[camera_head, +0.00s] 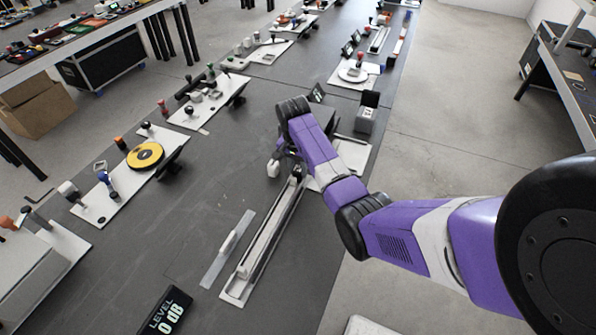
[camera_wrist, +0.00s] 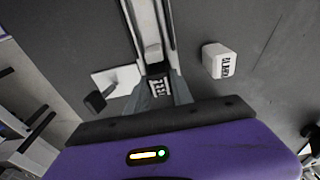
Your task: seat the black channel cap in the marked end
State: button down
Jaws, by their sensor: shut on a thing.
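My gripper (camera_head: 284,160) is at the far end of a long pale channel (camera_head: 262,248) on the dark bench in the head view. In the wrist view, the channel (camera_wrist: 147,18) runs up from between my fingers. My gripper (camera_wrist: 159,78) is shut on a small dark piece (camera_wrist: 158,69), which appears to be the black channel cap, at or just above the channel. Whether it touches or is seated, I cannot tell. A black patch with white lettering (camera_wrist: 161,88) shows just below it. A pale block (camera_wrist: 153,51) sits in the channel just beyond the fingers.
A white lettered block (camera_wrist: 219,61) stands right of the channel in the wrist view. A flat strip with a raised handle (camera_head: 228,246) lies left of the channel. A yellow disc fixture (camera_head: 146,155) and a black LEVEL display (camera_head: 168,312) are farther left.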

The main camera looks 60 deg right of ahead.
aim_at(296, 171)
jog(key=shift+s+a+f, duration=0.15)
jog(key=shift+a+f, duration=0.05)
jog(key=shift+f, duration=0.5)
jog(key=c, duration=1.1)
grip_release()
jog(key=shift+f+b, duration=0.1)
jog(key=shift+b, duration=0.2)
jog(key=shift+f, duration=0.1)
jog(key=shift+s+d, duration=0.1)
jog(key=shift+r, duration=0.35)
jog(key=r, duration=0.4)
jog(key=a+r, duration=0.1)
jog(key=r, duration=0.8)
jog(key=shift+w+a+r, duration=0.1)
jog(key=shift+w+a, duration=0.05)
jog(key=shift+w, duration=0.05)
